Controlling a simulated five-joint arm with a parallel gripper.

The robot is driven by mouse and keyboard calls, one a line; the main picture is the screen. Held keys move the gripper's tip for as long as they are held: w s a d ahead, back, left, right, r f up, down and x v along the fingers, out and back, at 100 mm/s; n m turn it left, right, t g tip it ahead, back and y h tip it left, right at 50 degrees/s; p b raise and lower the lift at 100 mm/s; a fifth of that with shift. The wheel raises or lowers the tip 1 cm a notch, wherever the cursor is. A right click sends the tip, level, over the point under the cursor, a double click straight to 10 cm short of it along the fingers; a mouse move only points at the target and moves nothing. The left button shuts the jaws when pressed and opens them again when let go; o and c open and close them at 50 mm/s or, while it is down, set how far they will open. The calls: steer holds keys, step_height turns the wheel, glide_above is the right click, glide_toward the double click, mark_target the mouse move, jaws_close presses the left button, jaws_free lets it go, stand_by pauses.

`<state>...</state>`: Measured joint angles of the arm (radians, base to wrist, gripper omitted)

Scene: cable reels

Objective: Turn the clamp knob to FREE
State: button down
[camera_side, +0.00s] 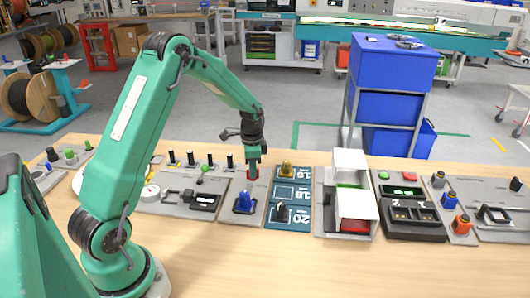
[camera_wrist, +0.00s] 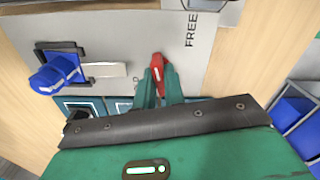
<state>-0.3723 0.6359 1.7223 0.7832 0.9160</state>
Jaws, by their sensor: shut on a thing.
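The red clamp knob (camera_wrist: 157,62) is on a grey panel (camera_wrist: 125,30) in the wrist view. Its long axis runs nearly up and down in that picture, with a pale line along it. The word FREE (camera_wrist: 192,30) is printed on the panel, above and right of the knob. My gripper (camera_wrist: 159,82) is shut on the knob, one green finger on each side. In the side view my gripper (camera_side: 253,174) points straight down at the panel. It hides most of the knob there, and only a bit of red shows.
A blue knob (camera_side: 244,202) stands on the same panel, close to my gripper. A numbered blue board (camera_side: 290,188) with small parts lies to its right, then a white box (camera_side: 352,185). Upright black pegs (camera_side: 190,158) stand left. The table's front is clear.

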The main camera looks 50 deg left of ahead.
steer(key=shift+m, duration=1.6)
steer(key=c, duration=1.5)
jaws_free()
steer(key=shift+r, duration=0.1)
steer(key=shift+r, duration=3.45)
